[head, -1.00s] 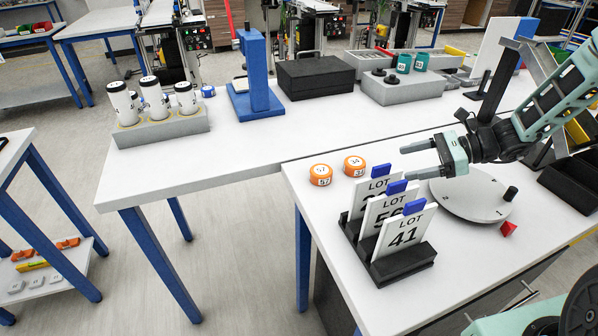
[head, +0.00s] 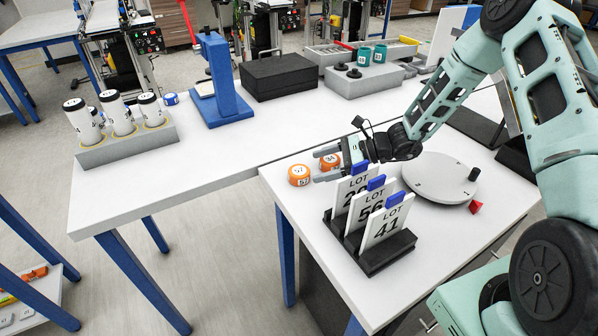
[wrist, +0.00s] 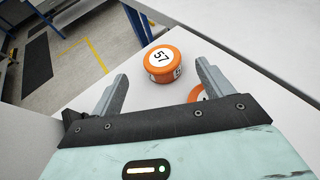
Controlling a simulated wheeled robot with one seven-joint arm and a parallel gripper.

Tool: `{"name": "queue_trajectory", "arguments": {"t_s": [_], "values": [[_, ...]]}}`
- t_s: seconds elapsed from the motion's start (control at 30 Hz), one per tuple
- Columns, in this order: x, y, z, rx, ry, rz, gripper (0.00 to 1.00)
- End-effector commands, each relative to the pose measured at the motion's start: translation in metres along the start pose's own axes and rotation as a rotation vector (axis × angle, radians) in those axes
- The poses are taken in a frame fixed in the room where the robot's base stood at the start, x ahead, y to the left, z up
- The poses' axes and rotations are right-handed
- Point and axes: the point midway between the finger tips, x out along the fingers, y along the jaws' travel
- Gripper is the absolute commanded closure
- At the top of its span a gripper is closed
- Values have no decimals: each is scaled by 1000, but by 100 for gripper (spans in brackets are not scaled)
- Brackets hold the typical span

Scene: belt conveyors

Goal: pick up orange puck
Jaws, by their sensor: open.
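Two orange pucks with white number labels sit on the white table near its left corner. The left orange puck (head: 299,175) is marked 57; in the wrist view it (wrist: 164,63) lies ahead of the fingertips, apart from them. The right orange puck (head: 329,162) is partly hidden by my gripper in the head view; in the wrist view only a piece of it (wrist: 198,93) shows beside the right finger. My gripper (head: 320,165) is open, with nothing seen between its fingers (wrist: 160,84), close behind the pucks.
A black rack (head: 388,256) with three upright LOT cards (head: 384,222) stands just in front of my gripper. A round grey turntable (head: 437,176) and a red piece (head: 475,207) lie to the right. A blue stand (head: 226,95) and a bottle holder (head: 128,145) stand on the far table.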

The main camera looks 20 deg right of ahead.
Motion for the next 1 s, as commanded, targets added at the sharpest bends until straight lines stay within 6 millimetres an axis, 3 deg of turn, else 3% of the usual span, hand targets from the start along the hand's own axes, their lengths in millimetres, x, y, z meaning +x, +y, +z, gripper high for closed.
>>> {"name": "queue_trajectory", "arguments": {"t_s": [0.17, 0.4, 0.73, 0.77, 0.9, 0.93, 1.0], "values": [[13, 0, 2, -1, 0, 3, 21], [47, -2, 0, 0, 0, 2, 21], [55, -2, -2, -2, 1, 0, 21], [55, -2, -2, -2, 1, 0, 26], [55, -2, -2, -1, 1, 0, 65], [55, -2, -2, -1, 1, 0, 71], [55, -2, -2, -1, 0, 0, 71]]}}
